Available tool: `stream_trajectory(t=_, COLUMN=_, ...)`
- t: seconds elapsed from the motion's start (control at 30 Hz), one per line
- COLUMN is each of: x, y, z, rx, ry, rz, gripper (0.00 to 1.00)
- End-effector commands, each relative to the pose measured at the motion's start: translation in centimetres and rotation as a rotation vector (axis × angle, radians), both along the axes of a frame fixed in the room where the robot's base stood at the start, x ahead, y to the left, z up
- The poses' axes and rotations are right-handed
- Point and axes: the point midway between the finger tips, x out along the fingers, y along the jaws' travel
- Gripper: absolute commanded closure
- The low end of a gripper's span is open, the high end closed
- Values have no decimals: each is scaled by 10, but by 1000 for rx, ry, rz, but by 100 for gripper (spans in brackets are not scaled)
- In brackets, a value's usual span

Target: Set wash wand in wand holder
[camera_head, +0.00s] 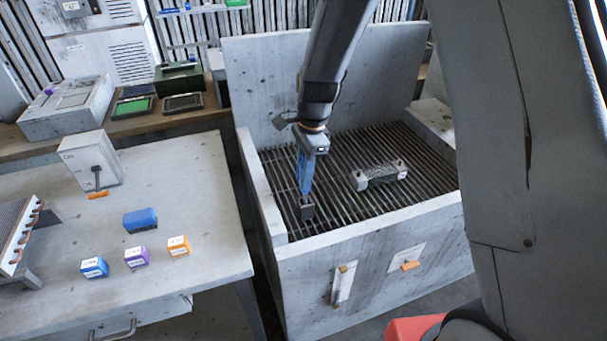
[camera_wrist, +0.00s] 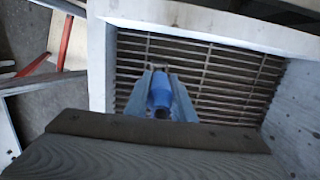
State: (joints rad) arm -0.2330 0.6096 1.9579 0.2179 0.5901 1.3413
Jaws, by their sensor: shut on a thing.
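My gripper (camera_head: 305,180) points down over the grated basin in the head view. It is shut on a blue piece, which I take to be the wash wand (camera_wrist: 161,92), seen between the jaws in the wrist view. A dark block (camera_head: 307,212) shows at the lower end, close above or at the grate; contact is unclear. No wand holder is plainly identifiable. A pale upright strip with yellowish ends (camera_head: 343,285) on the basin's front wall may be it. The gripper is inside the basin, behind that wall.
A grey bracket-like part (camera_head: 378,175) lies on the grate (camera_head: 345,145), right of my gripper. An orange-handled plate (camera_head: 408,258) is on the front wall. A tall back panel (camera_head: 255,90) rises behind.

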Motion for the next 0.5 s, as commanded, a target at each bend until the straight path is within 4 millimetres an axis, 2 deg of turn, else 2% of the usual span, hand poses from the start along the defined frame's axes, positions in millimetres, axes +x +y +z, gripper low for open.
stream_trajectory(t=0.07, x=0, y=0, z=0, rx=0, ry=0, rz=0, gripper=100)
stream_trajectory(t=0.1, x=0, y=0, z=0, rx=0, ry=0, rz=0, gripper=71)
stream_trajectory(t=0.2, x=0, y=0, z=0, rx=0, ry=0, rz=0, gripper=56)
stream_trajectory(t=0.5, x=0, y=0, z=1, rx=0, ry=0, rz=0, gripper=56)
